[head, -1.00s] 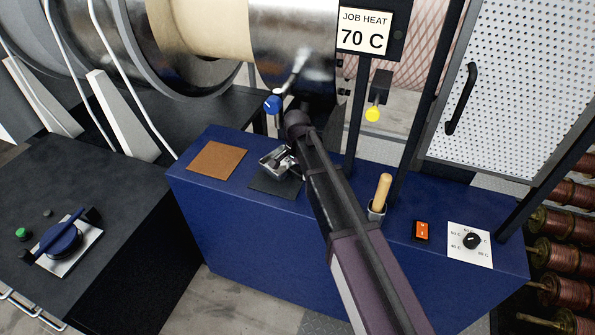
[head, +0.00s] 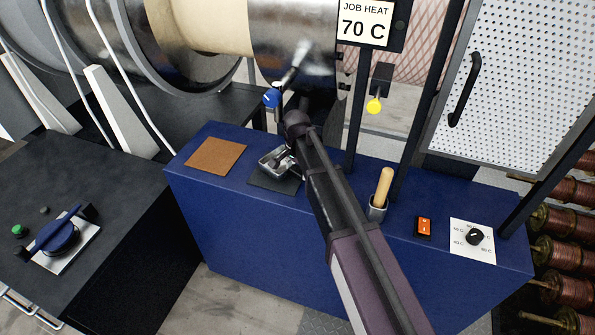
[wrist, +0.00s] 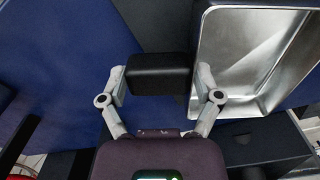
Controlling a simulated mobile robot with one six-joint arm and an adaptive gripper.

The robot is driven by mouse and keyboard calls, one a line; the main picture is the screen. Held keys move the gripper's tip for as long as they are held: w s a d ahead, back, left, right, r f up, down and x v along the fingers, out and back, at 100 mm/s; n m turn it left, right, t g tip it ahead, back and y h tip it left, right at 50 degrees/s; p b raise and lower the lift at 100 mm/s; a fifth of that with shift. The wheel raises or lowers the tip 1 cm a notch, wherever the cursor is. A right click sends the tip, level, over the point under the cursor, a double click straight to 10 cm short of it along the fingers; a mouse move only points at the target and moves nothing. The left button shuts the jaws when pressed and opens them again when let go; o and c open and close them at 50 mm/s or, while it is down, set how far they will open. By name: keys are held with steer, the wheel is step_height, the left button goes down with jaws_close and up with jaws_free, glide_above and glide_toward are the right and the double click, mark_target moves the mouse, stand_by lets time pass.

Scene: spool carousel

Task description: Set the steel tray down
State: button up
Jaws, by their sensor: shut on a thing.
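The steel tray (head: 273,162), small, shallow and shiny, is above or on the dark mat (head: 271,184) on the blue bench. I cannot tell whether it touches the mat. In the wrist view the tray (wrist: 255,60) looks empty and fills the upper right. My gripper (head: 288,156) is at the tray's right side in the head view. In the wrist view, a black block (wrist: 158,74) sits between my gripper's fingers, right beside the tray's rim. My gripper is shut on the tray, but its exact hold is hard to see.
A brown square pad (head: 215,157) lies left of the mat. A wooden-handled tool (head: 383,188) stands in a metal cup to the right, near an orange switch (head: 424,227) and a dial (head: 474,237). A blue knob (head: 271,98) hangs behind the tray. The blue bench front is clear.

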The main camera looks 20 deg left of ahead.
steer(key=shift+f+b, duration=0.45)
steer(key=shift+f, duration=0.05)
steer(key=o, duration=1.1)
steer(key=shift+r, duration=0.15)
